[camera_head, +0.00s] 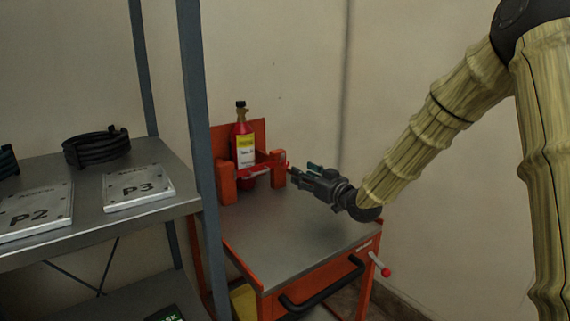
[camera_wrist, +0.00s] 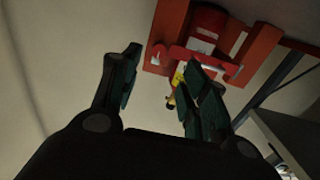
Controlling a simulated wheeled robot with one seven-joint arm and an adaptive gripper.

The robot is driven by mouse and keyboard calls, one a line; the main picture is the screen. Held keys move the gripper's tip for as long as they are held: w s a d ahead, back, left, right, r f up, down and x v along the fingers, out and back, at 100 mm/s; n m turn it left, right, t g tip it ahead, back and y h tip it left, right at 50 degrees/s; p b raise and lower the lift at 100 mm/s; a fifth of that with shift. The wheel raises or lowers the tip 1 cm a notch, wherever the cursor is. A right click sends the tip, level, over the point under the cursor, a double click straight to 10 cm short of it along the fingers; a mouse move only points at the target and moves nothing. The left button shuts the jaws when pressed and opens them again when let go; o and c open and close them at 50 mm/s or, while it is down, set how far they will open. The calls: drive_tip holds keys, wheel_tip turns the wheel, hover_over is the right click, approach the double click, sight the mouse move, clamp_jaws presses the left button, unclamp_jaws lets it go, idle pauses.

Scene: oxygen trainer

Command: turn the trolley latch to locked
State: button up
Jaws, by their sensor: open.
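The orange trolley (camera_head: 330,278) has a grey top and a dark handle. A red bottle (camera_head: 243,140) with a yellow label stands upright in its orange cradle (camera_head: 223,183). A red bar (camera_head: 262,168) crosses the bottle's front; it also shows in the wrist view (camera_wrist: 190,54). A lever with a red ball (camera_head: 386,271) sticks out at the trolley's front right corner, beside a small label. I cannot tell which of these is the latch. My gripper (camera_head: 302,172) is open and empty, just right of the cradle, above the trolley top. The wrist view shows both fingers (camera_wrist: 165,88) apart.
A grey shelf (camera_head: 90,225) on the left carries plates P2 (camera_head: 35,212) and P3 (camera_head: 139,190) and a black coil (camera_head: 97,148). Its blue-grey post (camera_head: 197,120) stands close to the trolley's left side. The front of the trolley top is clear. A wall is behind.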

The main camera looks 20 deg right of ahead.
sight(287, 164)
drive_tip(key=b+x, duration=0.1)
drive_tip(key=x, duration=0.8)
drive_tip(key=shift+w, duration=0.15)
drive_tip(key=shift+c, duration=0.4)
clamp_jaws()
